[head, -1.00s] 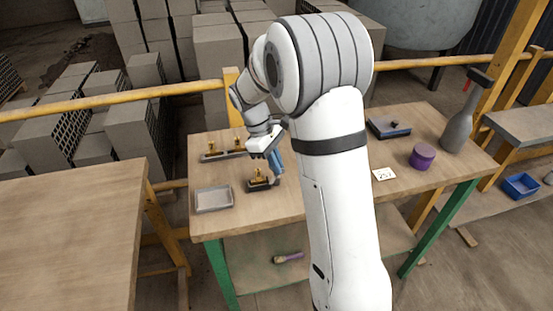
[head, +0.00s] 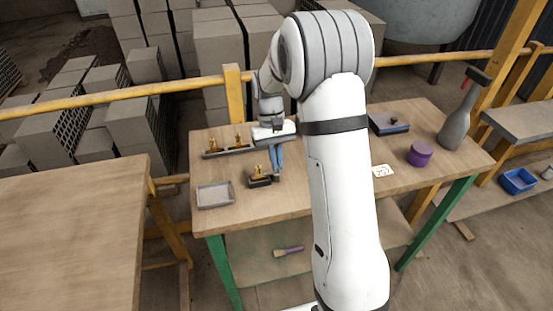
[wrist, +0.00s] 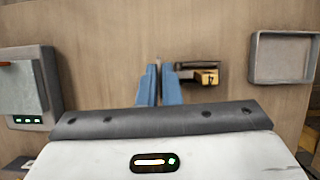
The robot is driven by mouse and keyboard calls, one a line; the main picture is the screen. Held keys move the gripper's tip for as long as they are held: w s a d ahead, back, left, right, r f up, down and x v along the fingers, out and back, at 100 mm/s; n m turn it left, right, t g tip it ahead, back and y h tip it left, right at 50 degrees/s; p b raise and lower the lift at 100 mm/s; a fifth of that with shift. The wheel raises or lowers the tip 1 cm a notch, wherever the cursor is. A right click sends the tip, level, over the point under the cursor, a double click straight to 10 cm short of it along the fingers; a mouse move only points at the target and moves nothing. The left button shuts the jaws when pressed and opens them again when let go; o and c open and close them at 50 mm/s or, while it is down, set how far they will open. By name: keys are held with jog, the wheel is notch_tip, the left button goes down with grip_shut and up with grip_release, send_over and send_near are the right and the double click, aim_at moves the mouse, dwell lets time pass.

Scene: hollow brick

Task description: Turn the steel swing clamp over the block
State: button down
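The clamp fixture (head: 260,180) stands near the table's front left, a dark base with a brass-coloured piece on it. In the wrist view the fixture (wrist: 207,77) shows a dark grey bar, probably the steel swing clamp (wrist: 193,66), lying level beside a brass-coloured part. My gripper (head: 277,176) points down with its blue fingertips just right of the fixture. In the wrist view the gripper's fingers (wrist: 159,72) are close together with a narrow gap. A thin dark sliver shows in that gap; I cannot tell whether they grip it. I cannot make out the block clearly.
A grey tray (head: 215,196) lies left of the fixture. A longer base with two brass-coloured pieces (head: 226,148) stands behind it. A grey box with green lights (wrist: 28,90) shows in the wrist view.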

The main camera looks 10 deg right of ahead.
jog(key=shift+m, duration=0.4)
jog(key=c, duration=1.6)
grip_release()
jog(key=v, duration=0.7)
jog(key=shift+w+r+b, duration=0.15)
jog(key=shift+r+b, duration=0.15)
jog(key=shift+r, duration=0.1)
